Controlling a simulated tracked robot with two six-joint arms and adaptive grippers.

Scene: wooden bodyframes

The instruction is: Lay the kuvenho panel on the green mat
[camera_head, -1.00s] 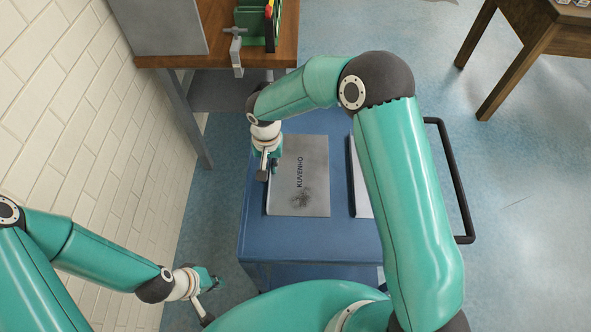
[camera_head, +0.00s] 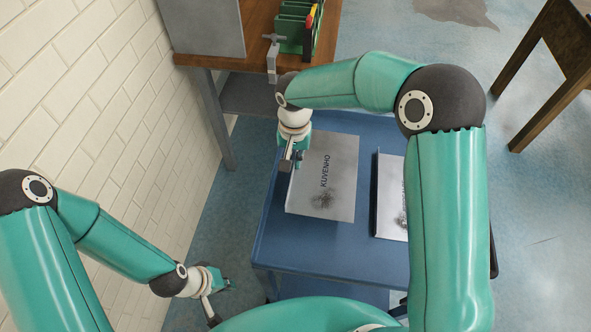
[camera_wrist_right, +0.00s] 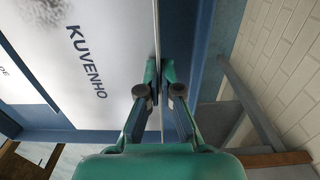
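The kuvenho panel (camera_head: 335,165) is a flat grey sheet with dark lettering and a dark smudge, over the blue cart top. It fills the left of the right wrist view (camera_wrist_right: 110,55). My right gripper (camera_head: 297,158) is at the panel's left edge in the head view. In the right wrist view its fingers (camera_wrist_right: 160,75) sit on either side of that edge, closed on it. Whether the panel is clear of the cart cannot be told. My left gripper (camera_head: 222,288) hangs low left of the cart, its fingers too small to read. No green mat shows.
The blue cart (camera_head: 290,262) also carries a second panel (camera_head: 390,200), partly behind my right arm. A wooden workbench (camera_head: 205,72) with a grey box (camera_head: 200,25), a clamp (camera_head: 272,60) and a green rack (camera_head: 292,25) stands behind.

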